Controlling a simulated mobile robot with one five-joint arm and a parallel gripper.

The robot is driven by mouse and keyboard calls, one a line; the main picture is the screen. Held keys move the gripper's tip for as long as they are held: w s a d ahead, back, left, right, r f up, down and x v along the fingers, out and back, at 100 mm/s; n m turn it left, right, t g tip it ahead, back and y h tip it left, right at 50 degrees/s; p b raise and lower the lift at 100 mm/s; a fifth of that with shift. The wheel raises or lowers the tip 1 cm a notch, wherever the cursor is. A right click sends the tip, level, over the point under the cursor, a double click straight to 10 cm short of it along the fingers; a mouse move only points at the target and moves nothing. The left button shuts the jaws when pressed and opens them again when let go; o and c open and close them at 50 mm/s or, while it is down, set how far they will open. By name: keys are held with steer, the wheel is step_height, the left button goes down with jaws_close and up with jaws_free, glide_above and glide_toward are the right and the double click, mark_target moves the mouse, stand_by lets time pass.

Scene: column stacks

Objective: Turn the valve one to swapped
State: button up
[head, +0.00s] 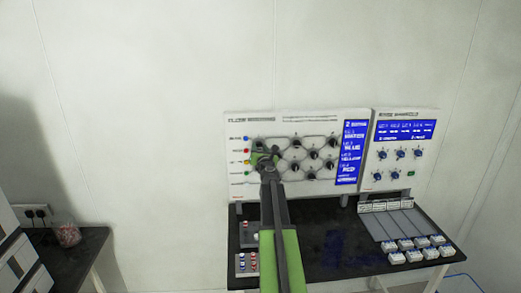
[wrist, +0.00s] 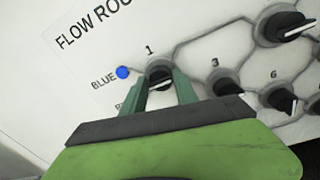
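Valve one (wrist: 160,76) is a black knob under the label "1", beside the blue dot marked BLUE, on the white flow routing panel (head: 300,120). My gripper (wrist: 164,84) has its two green fingers apart, one on each side of this knob. I cannot tell whether the fingertips touch it. In the head view my gripper (head: 263,156) is over the panel's left part and hides some of its knobs. The pointer of valve one is partly hidden by the fingers.
Neighbouring knobs 3 (wrist: 226,82) and 6 (wrist: 278,97) are close on the right. A blue screen (head: 350,153) is on the panel's right side. A second panel (head: 405,150) stands to the right. Small blocks lie on the dark bench (head: 335,265) below.

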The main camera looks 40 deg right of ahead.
steer(key=c, duration=0.5)
steer(key=shift+s+d, duration=0.1)
steer(key=shift+d, duration=0.05)
jaws_close()
steer(key=shift+m, duration=0.4)
steer(key=m, duration=0.3)
steer(key=shift+f+b, duration=0.1)
steer(key=shift+b, duration=0.25)
steer(key=m, duration=0.4)
steer(key=shift+m+h+b, duration=0.3)
steer(key=shift+m+h, duration=0.1)
steer(key=m, duration=0.4)
steer(key=shift+f+m, duration=0.1)
steer(key=shift+m, duration=0.3)
steer(key=m, duration=0.5)
steer(key=shift+h+b, duration=0.3)
steer(key=shift+m, duration=0.3)
